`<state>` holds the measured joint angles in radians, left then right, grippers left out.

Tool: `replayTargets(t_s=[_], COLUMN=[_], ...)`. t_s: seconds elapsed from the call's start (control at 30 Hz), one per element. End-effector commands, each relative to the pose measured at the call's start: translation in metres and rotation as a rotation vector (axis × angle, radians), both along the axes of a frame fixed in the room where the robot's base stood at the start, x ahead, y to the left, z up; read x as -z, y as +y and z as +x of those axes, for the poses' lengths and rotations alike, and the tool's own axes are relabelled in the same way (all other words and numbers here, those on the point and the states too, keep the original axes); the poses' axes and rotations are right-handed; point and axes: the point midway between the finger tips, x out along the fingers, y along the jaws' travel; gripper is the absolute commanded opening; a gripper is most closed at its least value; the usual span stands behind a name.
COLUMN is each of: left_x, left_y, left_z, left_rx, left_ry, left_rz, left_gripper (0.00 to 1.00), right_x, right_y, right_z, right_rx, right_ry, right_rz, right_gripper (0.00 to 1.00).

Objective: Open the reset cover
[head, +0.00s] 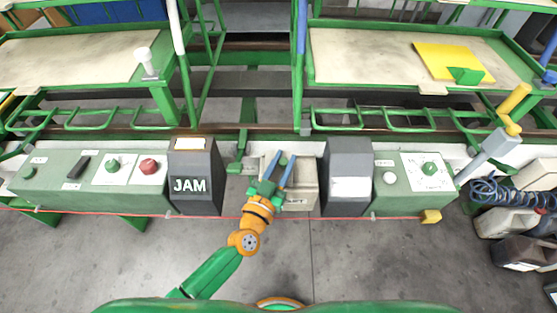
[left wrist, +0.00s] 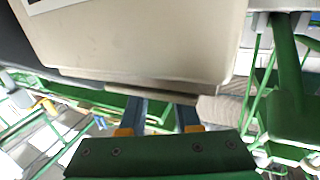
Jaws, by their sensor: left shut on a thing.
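The reset cover (head: 305,177) is a pale beige box lid between two dark housings in the middle of the console in the head view. Lettering on its front is partly hidden by my gripper. My left gripper (head: 281,158) reaches over the cover from the front, its two blue fingers lying across its left part. In the left wrist view the cover (left wrist: 140,40) fills the top, and the fingers of my left gripper (left wrist: 161,110) meet its lower lip. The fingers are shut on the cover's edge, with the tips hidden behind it. My right gripper is not in view.
A dark JAM housing (head: 194,178) stands close left of the cover and another dark housing (head: 347,180) close right. Green panels with knobs and a red button (head: 149,167) lie beyond. A red cord runs along the console front. Open floor (head: 400,265) lies in front.

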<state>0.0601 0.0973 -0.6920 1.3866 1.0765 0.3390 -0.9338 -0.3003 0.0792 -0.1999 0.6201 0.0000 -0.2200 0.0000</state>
Motion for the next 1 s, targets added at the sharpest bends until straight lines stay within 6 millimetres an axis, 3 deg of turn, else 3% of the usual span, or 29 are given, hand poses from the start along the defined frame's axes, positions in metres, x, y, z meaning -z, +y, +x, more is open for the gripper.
replayTargets(t_s=[0.2,0.53,0.57,0.67,1.0], left_x=[0.000,0.000,0.000,0.000,0.000], left_y=[-0.037,-0.041,-0.041,-0.041,-0.039], left_z=[0.000,0.000,0.000,-0.001,-0.006], left_rx=[0.002,0.002,0.002,0.002,0.002], left_ry=[0.002,0.001,0.001,0.001,0.003], left_rz=[-0.003,0.000,0.000,0.000,0.000], left_gripper=[0.00,0.00,0.34,0.59,0.59], right_x=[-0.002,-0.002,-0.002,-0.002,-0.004], right_y=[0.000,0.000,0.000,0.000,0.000], right_z=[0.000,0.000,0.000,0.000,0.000], right_rx=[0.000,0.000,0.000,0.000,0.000], right_ry=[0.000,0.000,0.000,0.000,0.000], right_rz=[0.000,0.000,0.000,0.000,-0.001], right_gripper=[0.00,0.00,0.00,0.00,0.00])
